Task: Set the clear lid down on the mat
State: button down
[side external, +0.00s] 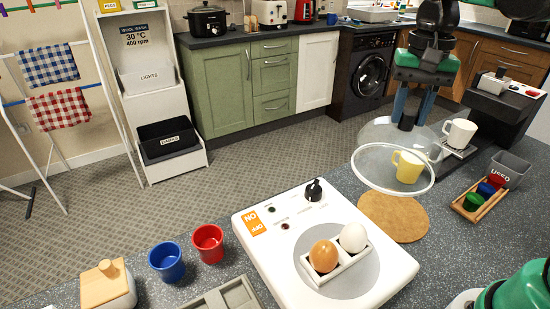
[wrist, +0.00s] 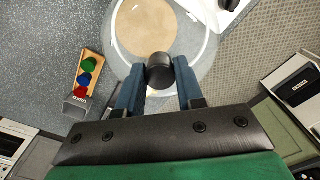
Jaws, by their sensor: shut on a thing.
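My gripper (side external: 408,115) is shut on the black knob of the clear lid (side external: 367,153) and holds it in the air above the counter. The lid is a see-through dome with a pale rim, open side down. In the wrist view my gripper (wrist: 159,75) has the knob between its blue fingers. The round cork mat (side external: 393,218) lies bare on the counter, below and just in front of the lid in the side view. The mat (wrist: 146,26) shows through the lid in the wrist view, inside the rim's outline. A gap shows between rim and mat.
A yellow mug (side external: 408,167) shows through or behind the lid; I cannot tell its distance. A white mug (side external: 459,133) stands on the coffee machine. A wooden rack of coloured pods (side external: 480,199) and a grey bin (side external: 508,170) stand right. A white cooker (side external: 262,251) with two eggs is left.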

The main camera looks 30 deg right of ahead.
aim_at(426, 128)
jog(key=shift+m, duration=0.5)
jog(key=d+f, duration=0.1)
jog(key=s+d+f, duration=0.1)
jog(key=d, duration=0.1)
jog(key=shift+s+f, duration=0.1)
jog(key=shift+f, duration=0.2)
jog(key=shift+s+d+f, duration=0.15)
jog(key=shift+d+f, duration=0.2)
jog(key=shift+f, duration=0.15)
notch_tip(426, 128, down, 8)
jog(key=shift+r, duration=0.25)
jog(key=shift+f, duration=0.5)
dwell(0.6)
grip_release()
jog(key=shift+a, duration=0.1)
jog(key=shift+r, duration=4.05)
